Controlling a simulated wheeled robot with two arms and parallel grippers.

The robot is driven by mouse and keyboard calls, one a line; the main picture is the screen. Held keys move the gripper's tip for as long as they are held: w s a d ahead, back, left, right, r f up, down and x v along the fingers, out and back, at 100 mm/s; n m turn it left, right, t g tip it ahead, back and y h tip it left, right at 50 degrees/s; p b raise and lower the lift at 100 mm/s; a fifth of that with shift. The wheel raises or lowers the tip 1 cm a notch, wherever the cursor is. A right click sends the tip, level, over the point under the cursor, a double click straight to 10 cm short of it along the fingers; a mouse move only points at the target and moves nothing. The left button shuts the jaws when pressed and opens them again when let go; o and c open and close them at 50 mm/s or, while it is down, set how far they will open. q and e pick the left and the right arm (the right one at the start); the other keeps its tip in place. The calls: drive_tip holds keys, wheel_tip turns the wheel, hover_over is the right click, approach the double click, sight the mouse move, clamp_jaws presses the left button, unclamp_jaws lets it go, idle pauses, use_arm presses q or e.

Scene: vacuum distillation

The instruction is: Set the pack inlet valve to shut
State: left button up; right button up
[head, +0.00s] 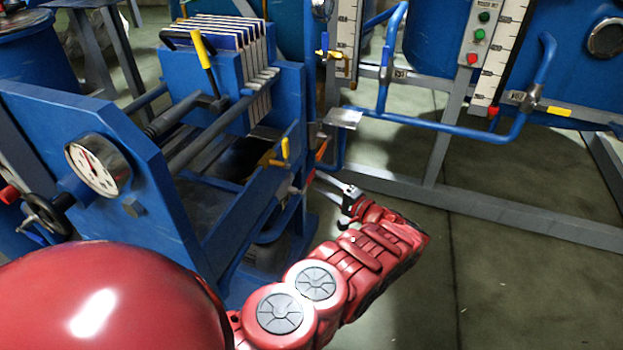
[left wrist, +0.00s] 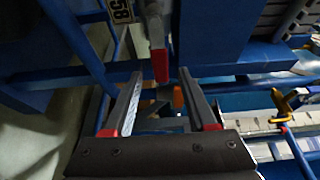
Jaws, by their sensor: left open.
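My left gripper (head: 325,180) is at the right side of the blue plate press, open, with its fingers toward the small valves there. In the left wrist view its two fingers (left wrist: 159,74) are spread, and a grey lever with a red end (left wrist: 160,65) shows between their tips. I cannot tell whether they touch it. A small yellow valve handle (head: 285,148) stands on the press, and an orange-red handle (head: 321,150) is just right of it. No label shows which one is the pack inlet valve. My right gripper is not in view.
The press holds a stack of plates (head: 225,55) and a tall yellow-tipped lever (head: 203,50). A pressure gauge (head: 97,165) is on its near end. Blue pipes (head: 440,125) and a grey frame (head: 500,210) stand at the right. The floor at the lower right is clear.

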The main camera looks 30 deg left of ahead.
sight(313, 178)
use_arm(q)
drive_tip(key=a, duration=0.4)
drive_tip(key=shift+w+a+b, duration=0.4)
clamp_jaws()
idle(1.1)
